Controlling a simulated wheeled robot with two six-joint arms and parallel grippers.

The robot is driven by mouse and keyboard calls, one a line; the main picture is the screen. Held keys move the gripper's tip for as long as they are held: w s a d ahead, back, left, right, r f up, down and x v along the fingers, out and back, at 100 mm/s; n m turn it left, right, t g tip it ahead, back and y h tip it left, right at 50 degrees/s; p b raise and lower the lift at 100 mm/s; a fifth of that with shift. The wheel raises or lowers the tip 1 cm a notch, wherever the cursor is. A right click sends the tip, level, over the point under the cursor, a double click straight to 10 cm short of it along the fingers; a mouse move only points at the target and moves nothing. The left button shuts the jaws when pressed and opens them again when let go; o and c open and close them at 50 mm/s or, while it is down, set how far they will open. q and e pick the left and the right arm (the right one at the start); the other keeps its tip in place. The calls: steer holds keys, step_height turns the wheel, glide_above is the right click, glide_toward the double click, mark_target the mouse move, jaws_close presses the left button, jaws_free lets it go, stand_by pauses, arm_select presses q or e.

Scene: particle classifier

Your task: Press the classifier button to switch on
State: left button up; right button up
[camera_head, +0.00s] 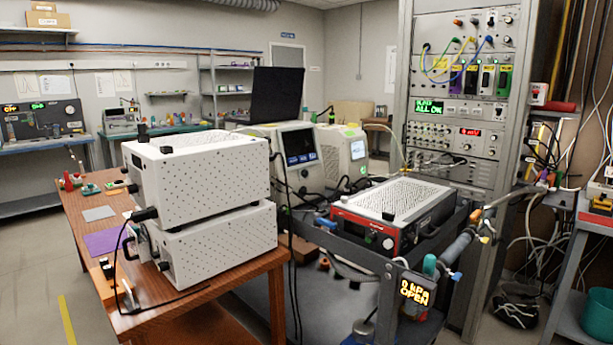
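I cannot tell for sure which device is the classifier. A red-framed box with a perforated white top (398,200) sits on the dark cart at centre right. Its front panel is seen at a steep angle, with small controls too small to read. Two white perforated boxes are stacked on the wooden table, an upper one (215,180) and a lower one (230,245); black knobs or connectors show at their left ends. Behind them stands a white instrument with a lit dark screen (300,146). No power button is clearly identifiable. Neither of my grippers is in view.
A tall equipment rack (461,160) with lit displays stands behind the cart. Cables hang over the wooden table (180,312) and around the rack. The floor at left (35,265) is clear.

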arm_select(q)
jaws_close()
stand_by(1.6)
